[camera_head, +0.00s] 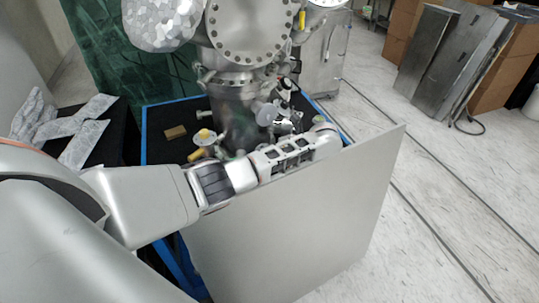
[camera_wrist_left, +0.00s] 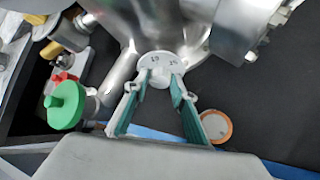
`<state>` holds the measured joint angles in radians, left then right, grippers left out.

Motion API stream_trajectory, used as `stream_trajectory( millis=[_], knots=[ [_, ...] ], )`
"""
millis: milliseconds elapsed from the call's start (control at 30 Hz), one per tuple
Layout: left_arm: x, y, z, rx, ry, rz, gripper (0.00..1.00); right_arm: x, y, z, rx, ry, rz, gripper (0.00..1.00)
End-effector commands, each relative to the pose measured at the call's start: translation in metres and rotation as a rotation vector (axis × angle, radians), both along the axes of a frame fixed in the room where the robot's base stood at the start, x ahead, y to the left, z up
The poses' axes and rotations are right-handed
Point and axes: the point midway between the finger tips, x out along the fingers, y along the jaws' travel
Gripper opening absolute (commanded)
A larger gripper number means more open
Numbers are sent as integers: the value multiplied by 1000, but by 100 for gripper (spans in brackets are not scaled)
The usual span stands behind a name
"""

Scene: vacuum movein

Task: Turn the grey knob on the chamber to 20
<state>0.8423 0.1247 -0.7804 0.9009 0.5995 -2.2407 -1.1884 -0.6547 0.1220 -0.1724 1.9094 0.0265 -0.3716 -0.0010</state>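The grey knob (camera_wrist_left: 160,60) is a pale round dial with dark numerals on its face, in the upper middle of the left wrist view. The numerals look like 15 and 20 but are small. In the head view the knob seems to be the pale disc (camera_head: 266,113) on the metal chamber (camera_head: 240,122). My left gripper (camera_wrist_left: 162,80) has its teal-lined fingers apart, with the tips at the knob's lower face, one either side of its raised middle. A gap seems to show there; contact is unclear. In the head view the left gripper (camera_head: 281,104) is partly hidden by my wrist.
A large grey panel (camera_head: 300,225) stands upright below my left forearm. A green knob (camera_wrist_left: 66,104) and an orange-rimmed disc (camera_wrist_left: 215,126) flank the gripper. A yellow-handled valve (camera_head: 203,146) and a small tan block (camera_head: 175,132) are left of the chamber.

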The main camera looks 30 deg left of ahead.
Motion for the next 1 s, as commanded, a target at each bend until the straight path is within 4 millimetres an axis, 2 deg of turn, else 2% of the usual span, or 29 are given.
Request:
stream_trajectory(
  millis=[467,567,1000],
  knots=[
    [0,-5,3,-2,-1,-2,40,-1,1,-1,4,3,-5,40],
    [-2,-15,10,-4,-1,-3,40,0,1,0,3,1,-4,40],
    [-12,-77,65,-3,0,-3,40,0,0,0,1,-1,-2,40]
  ],
)
